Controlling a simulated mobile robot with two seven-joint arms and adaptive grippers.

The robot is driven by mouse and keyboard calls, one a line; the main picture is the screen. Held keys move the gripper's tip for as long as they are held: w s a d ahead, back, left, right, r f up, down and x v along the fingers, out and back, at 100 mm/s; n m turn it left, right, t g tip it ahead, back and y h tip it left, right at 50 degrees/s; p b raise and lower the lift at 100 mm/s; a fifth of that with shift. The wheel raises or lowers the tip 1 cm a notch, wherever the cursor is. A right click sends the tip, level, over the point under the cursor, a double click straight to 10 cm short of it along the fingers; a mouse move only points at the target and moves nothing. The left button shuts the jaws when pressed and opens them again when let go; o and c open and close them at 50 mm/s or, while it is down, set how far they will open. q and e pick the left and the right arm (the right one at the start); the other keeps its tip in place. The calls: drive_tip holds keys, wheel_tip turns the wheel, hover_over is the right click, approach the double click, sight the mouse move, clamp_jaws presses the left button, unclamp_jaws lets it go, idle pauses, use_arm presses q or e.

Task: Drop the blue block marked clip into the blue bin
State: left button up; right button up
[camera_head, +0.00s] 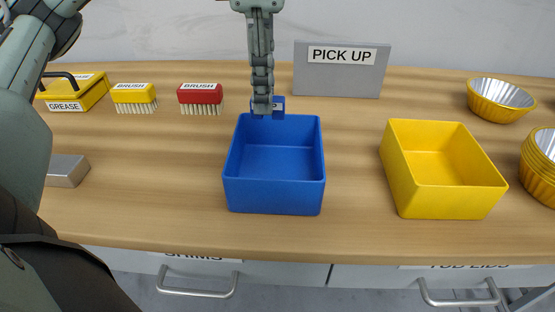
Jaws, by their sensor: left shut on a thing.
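The blue block (280,103) is held by my left gripper (263,108), which hangs straight down from the top of the picture. Only part of the block shows beside and behind the fingers, and its marking is mostly hidden and cannot be read. The blue bin (275,199) stands on the table below, its open top facing up. The block and fingertips overlap the bin's far rim in the picture. The exact height above the rim cannot be told. The visible inside of the bin is empty. My right gripper is not in view.
A yellow bin (452,203) stands to the right on the wooden table (350,225). A red brush (200,94), a yellow brush (133,94), a yellow grease box (80,94) and a grey metal block (68,171) are left. A PICK UP sign (342,84) stands behind; foil cups (499,99) are right.

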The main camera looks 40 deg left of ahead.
use_arm(q)
drive_tip(key=shift+f, duration=1.9)
drive_tip(key=o, duration=0.9)
drive_tip(key=shift+c, duration=0.2)
drive_tip(key=shift+w+r, duration=0.1)
wheel_tip(320, 180, up, 12)
drive_tip(key=shift+f, duration=0.1)
